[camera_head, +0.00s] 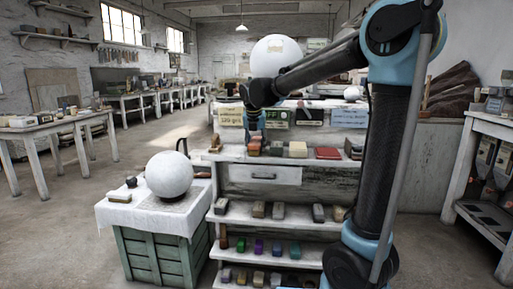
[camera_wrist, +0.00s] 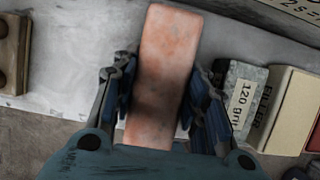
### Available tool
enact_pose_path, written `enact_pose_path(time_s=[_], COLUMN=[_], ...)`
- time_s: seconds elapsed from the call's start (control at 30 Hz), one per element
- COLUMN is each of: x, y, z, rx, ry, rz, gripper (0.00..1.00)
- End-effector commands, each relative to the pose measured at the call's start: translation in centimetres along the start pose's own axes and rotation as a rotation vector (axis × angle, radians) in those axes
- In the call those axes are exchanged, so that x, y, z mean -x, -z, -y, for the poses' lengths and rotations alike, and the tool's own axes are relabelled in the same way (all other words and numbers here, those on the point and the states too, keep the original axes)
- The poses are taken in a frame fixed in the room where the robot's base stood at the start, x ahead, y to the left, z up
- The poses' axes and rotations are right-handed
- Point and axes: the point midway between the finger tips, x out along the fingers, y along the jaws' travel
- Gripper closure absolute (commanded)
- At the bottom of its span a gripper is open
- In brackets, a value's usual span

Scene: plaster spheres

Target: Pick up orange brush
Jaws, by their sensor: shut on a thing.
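The orange brush shows in the wrist view as a long, mottled orange-pink block (camera_wrist: 167,60). It lies lengthwise between the two dark blue fingers of my gripper (camera_wrist: 160,100). The fingers are shut on its long sides. Its near end is partly hidden by the gripper body. In the head view my gripper (camera_head: 253,128) points down at the top of the white shelf unit, and the small reddish block (camera_head: 254,147) shows below it. I cannot tell whether the block is touching the shelf top.
A grey "120 grit" block (camera_wrist: 240,98) and a cream block (camera_wrist: 287,110) lie close to the right of my gripper. A brown piece (camera_wrist: 12,52) lies at left. A red book-like block (camera_head: 328,153) lies farther right on the shelf top. A white sphere (camera_head: 169,174) stands on a cloth-covered crate.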

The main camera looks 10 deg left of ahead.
Motion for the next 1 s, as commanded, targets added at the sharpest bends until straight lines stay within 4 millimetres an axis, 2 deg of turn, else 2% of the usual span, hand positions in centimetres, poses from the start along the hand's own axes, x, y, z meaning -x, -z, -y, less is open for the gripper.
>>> enact_pose_path(time_s=[0.17, 0.27, 1.0], x=[1.7, 3.4, 20.8], y=[-0.7, -1.4, -8.6], z=[0.0, 0.0, 0.0], rx=[0.000, 0.000, 0.000], ry=[0.000, 0.000, 0.000], rz=[0.000, 0.000, 0.000], gripper=[0.86, 0.86, 0.86])
